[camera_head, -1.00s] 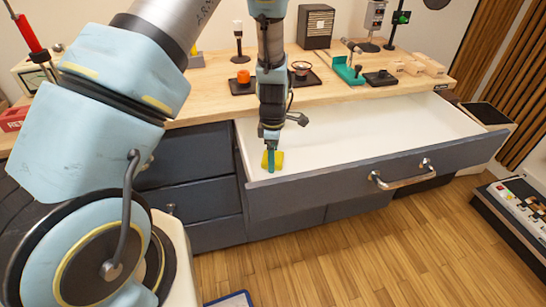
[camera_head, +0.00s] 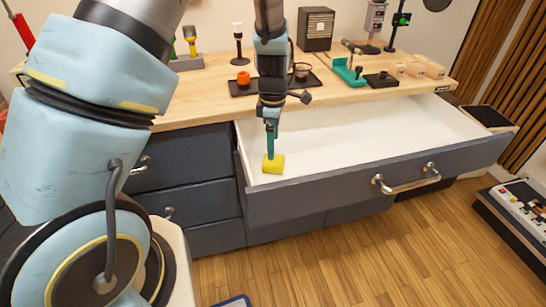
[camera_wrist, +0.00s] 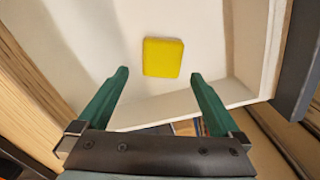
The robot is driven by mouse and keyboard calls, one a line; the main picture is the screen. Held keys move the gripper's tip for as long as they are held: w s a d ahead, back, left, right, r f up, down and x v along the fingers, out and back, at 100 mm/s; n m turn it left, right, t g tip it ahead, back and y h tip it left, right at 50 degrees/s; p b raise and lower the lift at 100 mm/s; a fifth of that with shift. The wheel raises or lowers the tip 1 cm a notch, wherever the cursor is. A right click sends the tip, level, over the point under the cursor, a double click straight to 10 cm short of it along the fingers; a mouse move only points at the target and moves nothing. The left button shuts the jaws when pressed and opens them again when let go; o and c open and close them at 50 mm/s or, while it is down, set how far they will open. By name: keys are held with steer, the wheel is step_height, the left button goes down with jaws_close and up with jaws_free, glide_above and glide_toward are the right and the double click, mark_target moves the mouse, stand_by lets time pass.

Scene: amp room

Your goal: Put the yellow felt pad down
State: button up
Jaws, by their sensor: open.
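The yellow felt pad (camera_head: 273,164) lies in the open drawer (camera_head: 340,135), near its left front corner. In the wrist view the whole pad (camera_wrist: 163,58) shows on the white drawer floor, beyond the fingertips and clear of them. My gripper (camera_head: 271,148) is above the drawer, pointing down. In the wrist view its two green fingers (camera_wrist: 159,75) are spread wide with nothing between them. In the head view a finger overlaps the pad's upper edge.
The drawer's dark front with its metal handle (camera_head: 405,179) sticks out over the wooden floor. The rest of the drawer is empty.

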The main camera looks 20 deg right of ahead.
step_height(320, 180, up, 5)
steer(key=w+a+r+m, duration=0.1)
steer(key=a+r+m, duration=0.1)
steer(key=a, duration=0.5)
steer(key=w+a+r+m, duration=0.1)
steer(key=a+r+m, duration=0.2)
steer(key=a, duration=0.4)
steer(key=s+a+r+m, duration=0.1)
steer(key=s+a+m, duration=0.2)
steer(key=a, duration=0.5)
steer(key=s+a+r+m+t, duration=0.1)
steer(key=s+a+r+m, duration=0.1)
steer(key=a+m, duration=0.3)
steer(key=s+a, duration=0.1)
steer(key=a, duration=0.2)
steer(key=shift+r+t, duration=0.15)
steer(key=shift+t, duration=0.15)
steer(key=shift+w+a, duration=0.1)
